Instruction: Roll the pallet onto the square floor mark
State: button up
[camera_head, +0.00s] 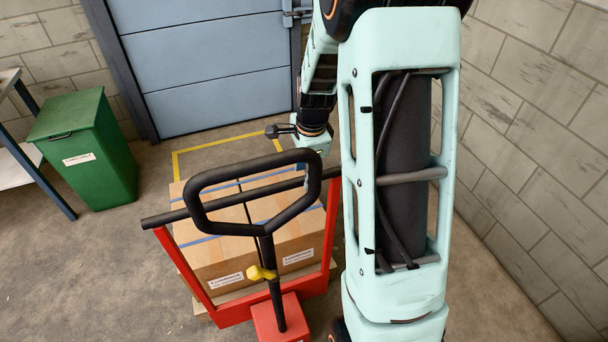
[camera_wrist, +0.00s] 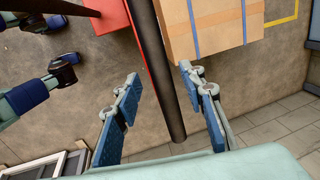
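A red pallet truck (camera_head: 279,318) with a black loop handle (camera_head: 196,203) and a black crossbar (camera_head: 160,218) stands in front of me. Cardboard boxes (camera_head: 215,257) with blue straps sit on a pallet (camera_head: 201,307) at the truck; little of the pallet shows. The yellow square floor mark (camera_head: 215,145) lies beyond the boxes, its near part hidden by them. My gripper (camera_wrist: 160,74) is open, with the crossbar (camera_wrist: 160,70) between its apart fingers near the bar's free end. In the head view the fingertips are hard to make out near the loop handle.
A green bin (camera_head: 88,150) and a workbench (camera_head: 40,175) stand at the left. A blue-grey door (camera_head: 205,60) is at the back, behind the mark. A block wall (camera_head: 540,150) runs along the right. Bare floor lies left of the truck.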

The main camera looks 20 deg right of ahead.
jog(key=shift+w+f, duration=0.2)
jog(key=shift+f, duration=0.8)
grip_shut()
